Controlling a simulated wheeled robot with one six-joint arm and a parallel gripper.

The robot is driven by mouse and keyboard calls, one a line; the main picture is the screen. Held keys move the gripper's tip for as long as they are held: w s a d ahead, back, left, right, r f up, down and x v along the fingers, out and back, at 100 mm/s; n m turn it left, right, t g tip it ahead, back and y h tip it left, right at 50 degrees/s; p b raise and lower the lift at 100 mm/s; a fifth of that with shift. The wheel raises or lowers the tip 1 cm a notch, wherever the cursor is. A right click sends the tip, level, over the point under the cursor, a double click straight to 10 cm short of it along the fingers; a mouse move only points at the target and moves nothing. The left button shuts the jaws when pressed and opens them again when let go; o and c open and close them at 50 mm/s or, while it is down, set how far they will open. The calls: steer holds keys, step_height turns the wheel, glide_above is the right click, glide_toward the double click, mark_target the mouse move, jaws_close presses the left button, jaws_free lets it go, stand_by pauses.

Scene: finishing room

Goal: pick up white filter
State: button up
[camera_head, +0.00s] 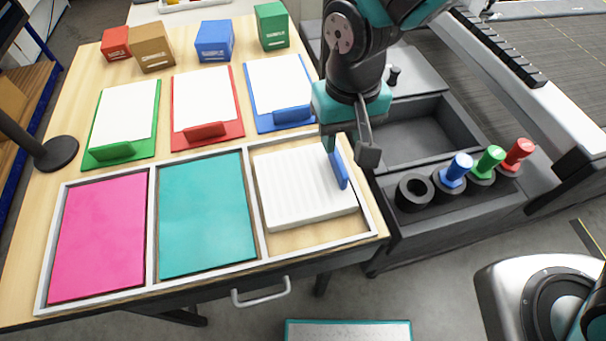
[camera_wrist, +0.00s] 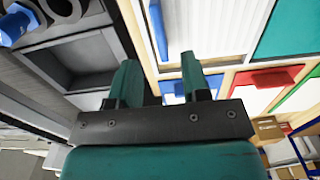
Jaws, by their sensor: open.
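The white filter (camera_head: 300,190) is a ribbed white block lying in the right compartment of the framed tray (camera_head: 152,235). A blue upright tab (camera_head: 341,169) stands at its right end. My gripper (camera_head: 348,148) is open and empty above that end, its fingers close to the tab. In the wrist view, the fingers (camera_wrist: 161,78) are spread. The blue tab (camera_wrist: 158,30) shows beyond the tips, in line with the gap between them, and the ribbed filter (camera_wrist: 210,25) lies beside it. I cannot tell whether a finger touches the tab.
Pink (camera_head: 98,238) and teal (camera_head: 205,214) panels fill the other compartments. Behind are green (camera_head: 122,112), red (camera_head: 205,105) and blue (camera_head: 280,90) boards with white sheets, and several small boxes. At right, a dark holder carries blue, green and red-topped items (camera_head: 488,160).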

mark_target(339, 160)
steer(key=shift+f+p, duration=1.4)
steer(key=shift+f, duration=2.15)
jaws_close()
